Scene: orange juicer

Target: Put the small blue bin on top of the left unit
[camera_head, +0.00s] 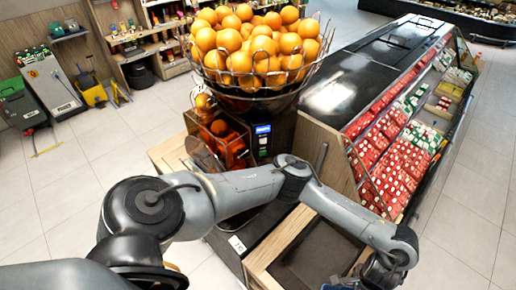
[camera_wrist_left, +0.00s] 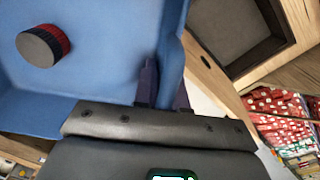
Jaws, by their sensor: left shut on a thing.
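The small blue bin (camera_wrist_left: 95,50) fills much of the left wrist view, seen from above into its inside. A round container with a grey top and ribbed red side (camera_wrist_left: 43,45) is inside it. My left gripper (camera_wrist_left: 166,80) is shut on the bin's wall, one dark finger on each side. In the head view my left arm reaches across to the lower right, and a sliver of blue shows at the bottom edge beside its wrist. Most of the bin is out of that view. My right gripper is not in view. Which unit is the left one is unclear.
An orange juicer (camera_head: 262,130) with a full wire basket of oranges (camera_head: 250,50) stands behind my arm. A wooden unit with a dark recessed top (camera_head: 318,258) is at the lower middle. A display case of red packs (camera_head: 385,160) stands at right.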

